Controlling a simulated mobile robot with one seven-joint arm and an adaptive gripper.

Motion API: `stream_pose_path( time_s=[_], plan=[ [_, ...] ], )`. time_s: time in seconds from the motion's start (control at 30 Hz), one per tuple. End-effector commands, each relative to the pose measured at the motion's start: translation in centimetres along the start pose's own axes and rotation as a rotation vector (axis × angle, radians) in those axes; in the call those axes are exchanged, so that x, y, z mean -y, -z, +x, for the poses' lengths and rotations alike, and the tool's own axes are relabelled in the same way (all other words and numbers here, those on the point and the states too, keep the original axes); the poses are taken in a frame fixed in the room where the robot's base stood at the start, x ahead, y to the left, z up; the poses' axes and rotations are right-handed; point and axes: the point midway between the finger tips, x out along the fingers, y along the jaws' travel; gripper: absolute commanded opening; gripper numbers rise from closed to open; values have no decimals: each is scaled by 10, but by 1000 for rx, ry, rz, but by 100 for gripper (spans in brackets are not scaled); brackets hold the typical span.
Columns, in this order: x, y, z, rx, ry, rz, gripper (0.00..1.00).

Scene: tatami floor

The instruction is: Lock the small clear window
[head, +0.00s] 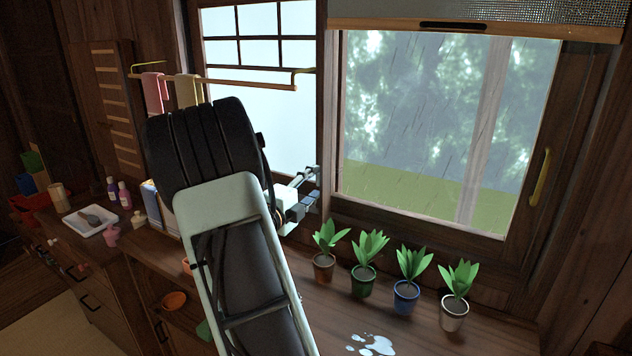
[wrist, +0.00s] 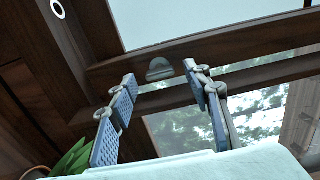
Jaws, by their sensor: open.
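The clear window (head: 440,130) is at the right in the head view, with rain and greenery behind its glass and a yellow handle (head: 541,177) on its right side. In the wrist view its glass (wrist: 262,112) shows at the lower right. A small grey rounded latch (wrist: 159,70) sits on the dark wooden frame bar beside the pale pane. My gripper (head: 315,187) is open by the post between the two windows. In the wrist view its fingers (wrist: 159,80) stand apart, with the latch seen between them; contact cannot be told. My arm hides the latch in the head view.
A paned frosted window (head: 290,110) is left of the clear one. Several potted plants (head: 406,294) line the counter below, near a white spill (head: 371,345). A towel rail (head: 225,82) with towels and a half-lowered blind (head: 480,14) are above.

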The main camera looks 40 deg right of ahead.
Motion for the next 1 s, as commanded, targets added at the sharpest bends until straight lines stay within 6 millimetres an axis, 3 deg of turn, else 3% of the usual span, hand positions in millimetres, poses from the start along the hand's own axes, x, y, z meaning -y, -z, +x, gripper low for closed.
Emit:
stream_pose_path(
  time_s=[0.2,0.47,0.87,1.0],
  plan=[
    [0,0,17,1,-1,-1,45],
    [0,-1,18,2,-1,0,45],
    [0,-1,18,2,0,0,3],
    [-1,-1,18,2,0,-29,3]
  ],
)
